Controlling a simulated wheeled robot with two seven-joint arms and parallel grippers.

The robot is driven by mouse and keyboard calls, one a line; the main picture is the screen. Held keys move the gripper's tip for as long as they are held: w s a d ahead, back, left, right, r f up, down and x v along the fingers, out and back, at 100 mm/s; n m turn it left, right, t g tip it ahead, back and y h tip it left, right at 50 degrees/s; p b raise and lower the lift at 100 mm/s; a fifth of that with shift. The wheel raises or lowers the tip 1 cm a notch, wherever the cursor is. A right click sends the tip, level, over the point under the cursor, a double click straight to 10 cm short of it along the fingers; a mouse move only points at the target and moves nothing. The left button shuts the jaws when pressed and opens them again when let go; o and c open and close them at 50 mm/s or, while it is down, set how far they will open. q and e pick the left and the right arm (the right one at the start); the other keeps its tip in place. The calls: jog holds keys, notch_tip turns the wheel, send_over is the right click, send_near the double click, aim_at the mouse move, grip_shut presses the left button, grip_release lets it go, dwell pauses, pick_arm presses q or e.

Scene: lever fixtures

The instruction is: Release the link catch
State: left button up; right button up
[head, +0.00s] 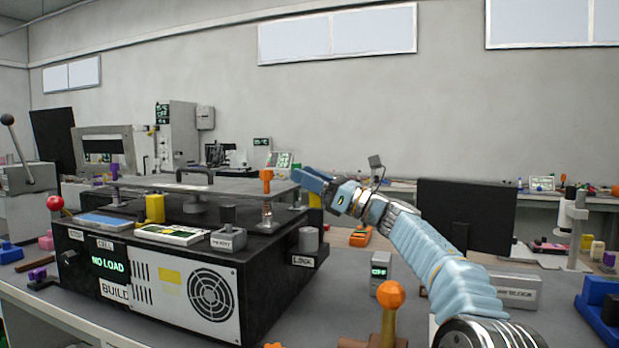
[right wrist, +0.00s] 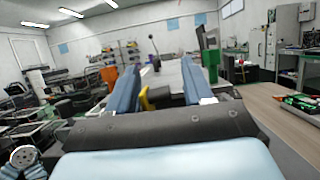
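A black machine box (head: 150,290) stands on the table at left, with a "NO LOAD" display and a "LOCK" label on its right side. A flat grey plate (head: 215,187) with a black handle lies above it. An orange-topped post (head: 266,185) with a spring stands at its right front corner. No part is clearly marked as the link catch. My right gripper (head: 306,180) is just right of the plate's edge, pointing left. In the right wrist view its blue fingers (right wrist: 160,75) are apart, with the plate and a yellow part beyond. My left gripper is out of view.
A grey cylinder (head: 309,240) sits above the "LOCK" label. An orange-knobbed lever (head: 390,298) stands at front right, near a small grey display box (head: 381,273). A red-knobbed lever (head: 55,203) is at the box's left. A dark monitor (head: 466,215) stands behind my right arm.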

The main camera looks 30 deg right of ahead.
jog(key=c, duration=0.8)
jog(key=shift+o, duration=0.2)
jog(key=shift+w+d+f+m+t+h, duration=0.1)
jog(key=shift+w+d+m+t+h, duration=0.25)
jog(key=shift+m, duration=0.7)
jog(key=shift+w+d+f+m+t+h, duration=0.15)
jog(key=shift+m+h, duration=0.35)
jog(key=shift+m, duration=0.5)
jog(key=shift+w+d+f+m+t+h, duration=0.15)
jog(key=shift+d+m+t+h, duration=0.25)
jog(key=shift+m, duration=0.65)
jog(key=o, duration=1)
jog(key=shift+a, duration=0.1)
jog(key=shift+b+v, duration=2.45)
jog(key=shift+v, duration=4.45)
jog(key=shift+r, duration=0.2)
